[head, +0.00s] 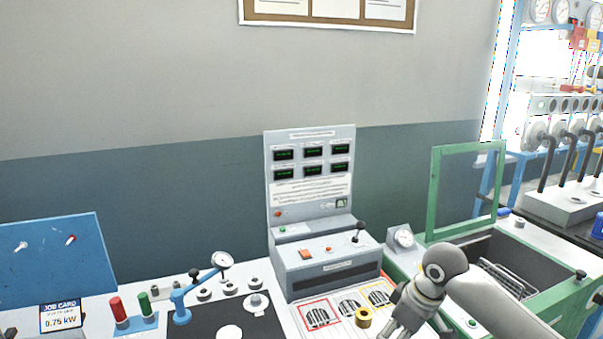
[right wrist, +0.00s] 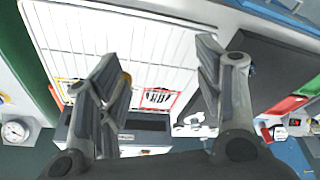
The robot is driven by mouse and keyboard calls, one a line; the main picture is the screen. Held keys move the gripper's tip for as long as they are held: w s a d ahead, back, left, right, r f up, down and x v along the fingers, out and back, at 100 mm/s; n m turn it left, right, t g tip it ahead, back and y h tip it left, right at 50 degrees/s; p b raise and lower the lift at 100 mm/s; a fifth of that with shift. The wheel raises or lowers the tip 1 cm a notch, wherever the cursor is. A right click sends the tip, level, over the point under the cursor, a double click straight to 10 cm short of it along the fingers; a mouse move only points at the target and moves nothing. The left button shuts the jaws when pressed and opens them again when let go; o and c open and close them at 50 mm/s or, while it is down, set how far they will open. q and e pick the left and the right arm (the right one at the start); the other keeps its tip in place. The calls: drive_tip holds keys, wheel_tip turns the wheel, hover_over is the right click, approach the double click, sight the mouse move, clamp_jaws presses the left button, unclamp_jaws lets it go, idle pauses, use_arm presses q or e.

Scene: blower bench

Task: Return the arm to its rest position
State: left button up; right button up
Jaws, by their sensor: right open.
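My right arm comes in from the lower right in the head view. My right gripper (head: 392,326) is over the front of the bench, just right of a brass ring (head: 363,317). In the right wrist view the two fingers of my right gripper (right wrist: 160,80) stand wide apart, with nothing held between them. Below them lies a white lined panel (right wrist: 150,45) with colour-framed picture labels. The fingertips are partly cut off by the lower edge of the head view. My left gripper is not in view.
A grey control console (head: 325,262) with a lever and upright display panel stands behind the gripper. A blue clamp with gauge (head: 190,290) and red and green handles (head: 118,307) stand left.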

drive_tip(key=s+a+f+m+y, duration=0.1)
drive_tip(key=s+a+f, duration=0.3)
drive_tip(key=s+f, duration=0.25)
drive_tip(key=s+a+f, duration=0.4)
drive_tip(key=s+f, duration=0.2)
drive_tip(key=s, duration=0.2)
drive_tip(key=s+d+f+m+t+h, duration=0.1)
drive_tip(key=s+d+m+h, duration=0.2)
drive_tip(key=s, duration=0.5)
drive_tip(key=s+d+f+m, duration=0.1)
drive_tip(key=s+d+m, duration=0.2)
drive_tip(key=s+d, duration=0.4)
wheel_tip(320, 180, down, 26)
drive_tip(key=s+a+g, duration=0.1)
drive_tip(key=s, duration=0.1)
drive_tip(key=s+d+f+g, duration=0.1)
drive_tip(key=s+d+f, duration=0.2)
drive_tip(key=s+f, duration=1.3)
drive_tip(key=shift+s+f, duration=0.2)
drive_tip(key=shift+s, duration=0.55)
